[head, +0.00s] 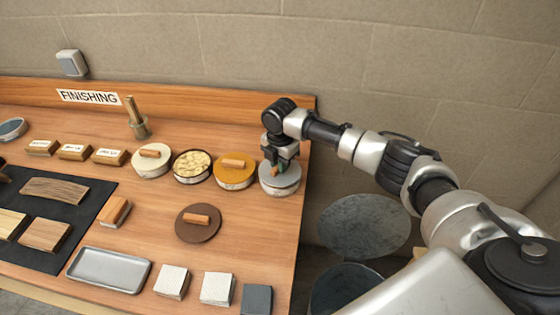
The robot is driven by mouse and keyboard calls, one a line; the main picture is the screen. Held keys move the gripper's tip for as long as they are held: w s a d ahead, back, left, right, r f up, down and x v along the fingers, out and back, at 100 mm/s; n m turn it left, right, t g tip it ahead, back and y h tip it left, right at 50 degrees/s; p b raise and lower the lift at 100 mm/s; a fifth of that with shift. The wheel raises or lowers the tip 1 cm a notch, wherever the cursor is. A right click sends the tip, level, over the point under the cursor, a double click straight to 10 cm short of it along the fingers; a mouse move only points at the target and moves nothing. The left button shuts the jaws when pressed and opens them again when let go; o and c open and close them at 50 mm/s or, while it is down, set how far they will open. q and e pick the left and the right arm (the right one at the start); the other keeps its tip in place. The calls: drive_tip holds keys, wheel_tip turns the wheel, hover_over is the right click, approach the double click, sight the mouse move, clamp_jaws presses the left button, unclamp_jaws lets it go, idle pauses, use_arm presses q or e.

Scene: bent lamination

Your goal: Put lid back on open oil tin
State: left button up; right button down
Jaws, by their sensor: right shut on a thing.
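The open tin (192,166) stands in the row of tins at the back of the bench, its pale yellow contents showing. A loose brown round lid (198,223) with an orange wooden handle lies flat on the bench in front of the row. My right gripper (277,168) points down over the grey-lidded tin (280,180) at the right end of the row. It is shut on that lid's handle, which is mostly hidden by the fingers. The grey lid appears to sit on its tin. My left gripper is not in view.
A white-lidded tin (151,161) and an amber-lidded tin (235,171) flank the open tin. A wooden block (115,211), a metal tray (109,267) and several square pads (218,288) lie nearer the front. The bench's right edge is close to the grey-lidded tin.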

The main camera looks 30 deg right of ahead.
idle(0.8)
drive_tip(key=c, duration=0.5)
unclamp_jaws()
drive_tip(key=shift+r+p, duration=3.5)
drive_tip(key=shift+p, duration=0.15)
